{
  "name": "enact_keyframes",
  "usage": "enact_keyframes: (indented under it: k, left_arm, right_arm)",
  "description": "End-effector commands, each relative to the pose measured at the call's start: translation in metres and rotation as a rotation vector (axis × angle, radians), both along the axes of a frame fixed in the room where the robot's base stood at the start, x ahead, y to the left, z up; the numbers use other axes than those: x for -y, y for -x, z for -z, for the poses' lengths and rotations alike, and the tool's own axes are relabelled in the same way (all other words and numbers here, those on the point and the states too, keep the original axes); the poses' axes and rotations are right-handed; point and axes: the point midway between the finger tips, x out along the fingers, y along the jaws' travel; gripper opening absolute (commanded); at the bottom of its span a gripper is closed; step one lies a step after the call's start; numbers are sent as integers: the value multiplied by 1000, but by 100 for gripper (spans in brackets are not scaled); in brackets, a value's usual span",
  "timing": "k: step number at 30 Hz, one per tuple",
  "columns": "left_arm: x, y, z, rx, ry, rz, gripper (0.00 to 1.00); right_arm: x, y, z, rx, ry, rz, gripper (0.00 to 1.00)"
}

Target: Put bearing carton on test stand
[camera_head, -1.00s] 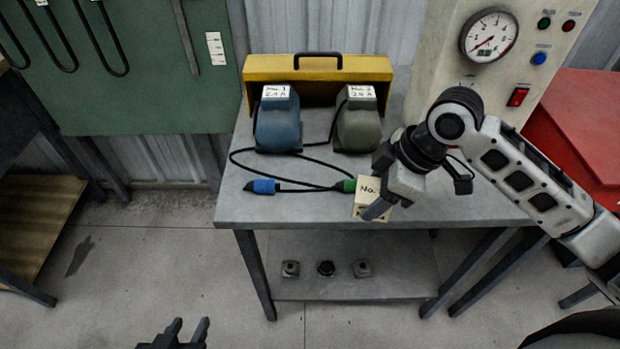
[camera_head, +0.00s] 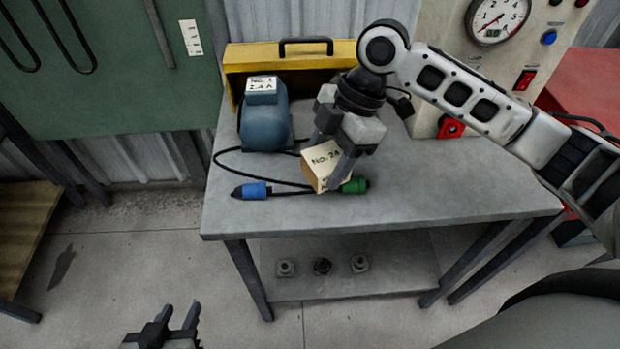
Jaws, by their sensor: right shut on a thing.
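A small tan bearing carton (camera_head: 323,167), its label starting "No. 2", is between the fingers of my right gripper (camera_head: 330,160) in the head view. My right gripper is shut on it. The carton is tilted over the grey bench top (camera_head: 430,190), in front of the motors; I cannot tell whether it touches the bench. My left gripper (camera_head: 172,325) is at the bottom edge, fingers apart and empty, away from the bench. A gauge panel (camera_head: 460,60) stands at the back right of the bench.
A blue motor (camera_head: 265,120) stands at the back left; the green motor is hidden behind my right gripper. Cables end in a blue plug (camera_head: 252,191) and a green plug (camera_head: 355,185). A yellow case (camera_head: 240,62) stands behind. The bench's right half is clear.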

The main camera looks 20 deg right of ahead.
Motion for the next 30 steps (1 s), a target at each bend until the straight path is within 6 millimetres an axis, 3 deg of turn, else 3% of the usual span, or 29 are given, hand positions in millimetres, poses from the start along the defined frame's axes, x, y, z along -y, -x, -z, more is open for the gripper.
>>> enact_keyframes:
  k: [3,12,18,28,29,30]
  left_arm:
    - [0,0,1,0,1,0,36]
    - [0,-1,1,1,3,-1,36]
    - [0,-1,0,3,3,-1,36]
    - [0,-2,-1,6,2,-1,36]
    - [0,-2,-1,6,2,-1,36]
    - [0,-2,-1,7,3,-1,36]
  right_arm:
    - [-13,-5,15,1,-2,-1,27]
    - [-27,-12,34,1,-2,-1,27]
    - [-25,-11,62,1,0,1,27]
    - [-25,-11,65,3,-1,1,27]
    - [-25,-11,66,1,0,2,59]
    - [-25,-11,66,2,0,1,70]
